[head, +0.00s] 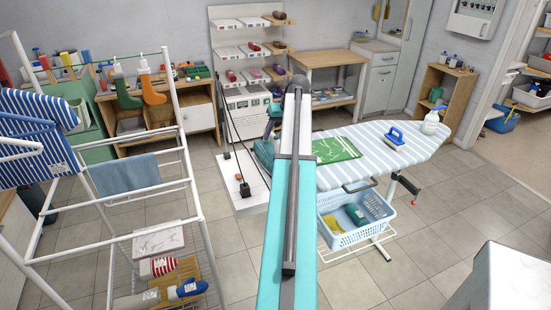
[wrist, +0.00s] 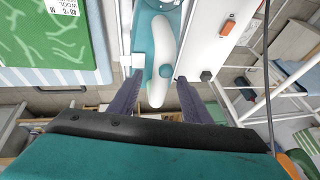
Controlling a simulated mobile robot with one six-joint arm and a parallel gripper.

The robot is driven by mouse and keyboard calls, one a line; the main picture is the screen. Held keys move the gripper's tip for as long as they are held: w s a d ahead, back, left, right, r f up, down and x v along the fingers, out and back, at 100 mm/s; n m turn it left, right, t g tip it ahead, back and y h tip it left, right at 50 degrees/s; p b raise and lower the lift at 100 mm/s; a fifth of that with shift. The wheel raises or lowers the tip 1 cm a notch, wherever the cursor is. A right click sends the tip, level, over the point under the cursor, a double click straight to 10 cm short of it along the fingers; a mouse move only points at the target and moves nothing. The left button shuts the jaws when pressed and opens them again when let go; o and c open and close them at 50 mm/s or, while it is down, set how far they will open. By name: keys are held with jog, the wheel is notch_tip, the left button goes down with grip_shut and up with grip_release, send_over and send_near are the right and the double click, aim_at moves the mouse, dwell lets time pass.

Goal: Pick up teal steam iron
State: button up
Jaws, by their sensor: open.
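The teal steam iron (wrist: 143,42) has a white handle and shows at the top middle of the wrist view. In the head view the iron (head: 263,152) is at the near left end of the ironing board, partly hidden behind my arm. My gripper (wrist: 158,82) is open, with its dark fingers on either side of the lower end of the white handle. I cannot tell whether they touch it. In the head view my gripper is mostly hidden by my arm.
The striped ironing board (head: 355,172) carries a green patterned cloth (head: 337,149), a blue iron (head: 394,137) and a white spray bottle (head: 431,123). A blue basket (head: 340,239) sits below. A white drying rack (head: 188,165) stands left. Floor on the right is partly clear.

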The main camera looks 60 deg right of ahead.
grip_shut()
jog(key=shift+r, duration=0.1)
jog(key=shift+d+r, duration=0.1)
jog(key=shift+r, duration=0.1)
dwell(0.4)
jog(key=shift+w+r+b, duration=0.1)
jog(key=shift+r+b, duration=0.6)
jog(key=shift+r, duration=0.7)
jog(key=shift+s+r, duration=0.15)
jog(key=shift+s, duration=0.05)
jog(key=s+a+r+b, duration=0.1)
jog(key=s+a+b, duration=0.2)
jog(key=s, duration=1.2)
jog(key=shift+s+a+r+b, duration=0.15)
jog(key=shift+s+r+b, duration=0.05)
jog(key=shift+b, duration=0.2)
